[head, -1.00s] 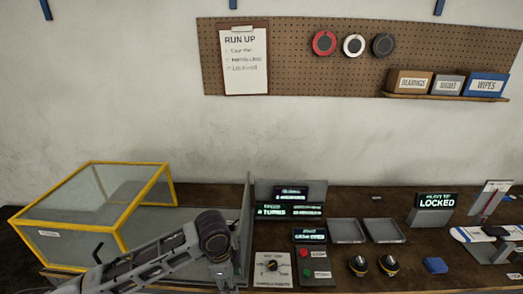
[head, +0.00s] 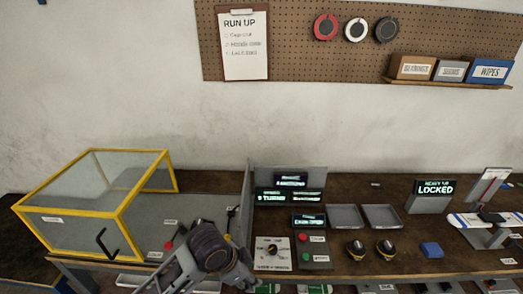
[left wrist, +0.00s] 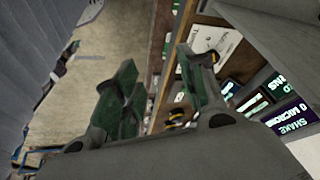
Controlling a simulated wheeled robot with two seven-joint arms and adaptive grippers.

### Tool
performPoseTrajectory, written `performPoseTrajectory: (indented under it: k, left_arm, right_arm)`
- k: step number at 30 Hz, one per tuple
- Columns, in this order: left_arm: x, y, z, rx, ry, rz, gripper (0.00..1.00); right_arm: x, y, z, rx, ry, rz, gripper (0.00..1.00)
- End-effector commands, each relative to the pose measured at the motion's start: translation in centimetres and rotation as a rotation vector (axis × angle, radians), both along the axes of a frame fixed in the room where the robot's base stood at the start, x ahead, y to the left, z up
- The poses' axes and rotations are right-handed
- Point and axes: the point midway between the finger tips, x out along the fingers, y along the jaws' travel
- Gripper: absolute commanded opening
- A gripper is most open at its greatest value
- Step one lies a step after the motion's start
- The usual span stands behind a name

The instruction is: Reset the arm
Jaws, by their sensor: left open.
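My left arm comes in from the bottom of the head view. Its gripper (head: 238,278) is at the front edge of the bench, left of the white dial panel (head: 273,253). In the left wrist view the two green-padded fingers (left wrist: 155,95) stand apart with nothing between them. The dial panel also shows beyond the fingers in the left wrist view (left wrist: 218,38). My right gripper is not seen in either view.
A yellow-framed clear box (head: 85,205) stands on the left of the bench. Display screens (head: 290,195), two grey trays (head: 345,217), two black-and-yellow knobs (head: 370,249), a blue block (head: 431,250) and a LOCKED sign (head: 435,190) stand to the right.

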Motion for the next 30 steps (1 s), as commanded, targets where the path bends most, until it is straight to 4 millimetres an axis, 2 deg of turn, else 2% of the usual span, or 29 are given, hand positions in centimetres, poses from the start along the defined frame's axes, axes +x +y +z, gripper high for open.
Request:
performPoseTrajectory:
  k: [8,14,23,30]
  left_arm:
    - [-0.7,1.1,-0.3,-0.057,0.007,0.163,0.41]
    - [-1.2,2.7,-0.8,-0.080,0.017,0.291,0.41]
    - [-2.3,6.2,-1.9,-0.091,0.036,0.499,0.41]
    - [-3.9,9.9,-3.2,-0.074,0.055,0.674,0.41]
  right_arm:
    - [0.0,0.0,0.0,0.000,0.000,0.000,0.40]
    - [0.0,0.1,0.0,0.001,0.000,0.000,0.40]
    - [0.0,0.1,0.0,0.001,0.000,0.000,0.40]
    - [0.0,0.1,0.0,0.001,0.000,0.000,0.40]
